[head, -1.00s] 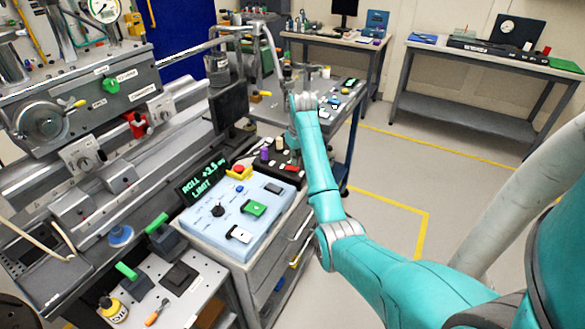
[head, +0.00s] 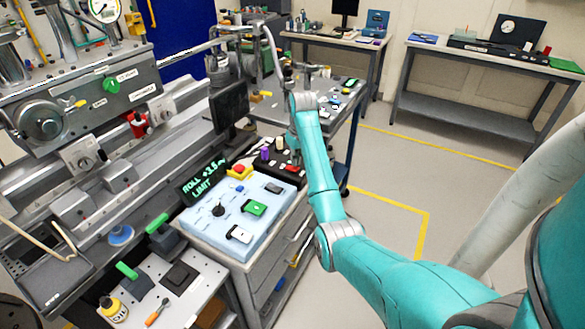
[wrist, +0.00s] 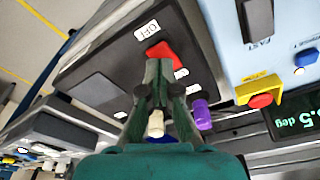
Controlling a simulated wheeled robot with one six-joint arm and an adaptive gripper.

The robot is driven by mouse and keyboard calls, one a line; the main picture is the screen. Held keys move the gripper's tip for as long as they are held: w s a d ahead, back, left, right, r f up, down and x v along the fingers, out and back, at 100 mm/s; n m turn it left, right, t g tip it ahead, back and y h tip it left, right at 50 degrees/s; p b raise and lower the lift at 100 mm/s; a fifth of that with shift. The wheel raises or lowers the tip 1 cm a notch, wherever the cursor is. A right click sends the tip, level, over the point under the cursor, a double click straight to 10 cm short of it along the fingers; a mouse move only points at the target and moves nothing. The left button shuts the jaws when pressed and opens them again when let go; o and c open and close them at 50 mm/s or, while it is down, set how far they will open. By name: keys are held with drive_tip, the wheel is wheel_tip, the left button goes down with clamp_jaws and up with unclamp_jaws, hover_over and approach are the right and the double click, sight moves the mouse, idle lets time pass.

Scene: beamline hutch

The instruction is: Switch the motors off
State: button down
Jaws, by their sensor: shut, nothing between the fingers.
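A dark control box (head: 268,172) stands behind the pale blue panel in the head view. Its red rocker switch (head: 291,168) also shows in the wrist view (wrist: 166,52), beside a white label reading OFF (wrist: 146,30). My gripper (wrist: 158,66) is shut and empty, with its fingertips at the red switch, overlapping it in the picture. I cannot tell whether they touch it. The fingers hide part of the switch. A purple knob (wrist: 202,114) and a cream knob (wrist: 156,123) are on the same box, close to the fingers.
The pale blue panel (head: 262,224) carries green, white and dark switches and a black knob. A red button on a yellow mount (head: 238,171) sits by a display reading ROLL and LIMIT (head: 203,179). A dark monitor (head: 229,106) stands behind. Floor to the right is clear.

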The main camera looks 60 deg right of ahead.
sight(292, 169)
drive_tip(key=shift+f, duration=1.2)
idle(0.8)
idle(0.4)
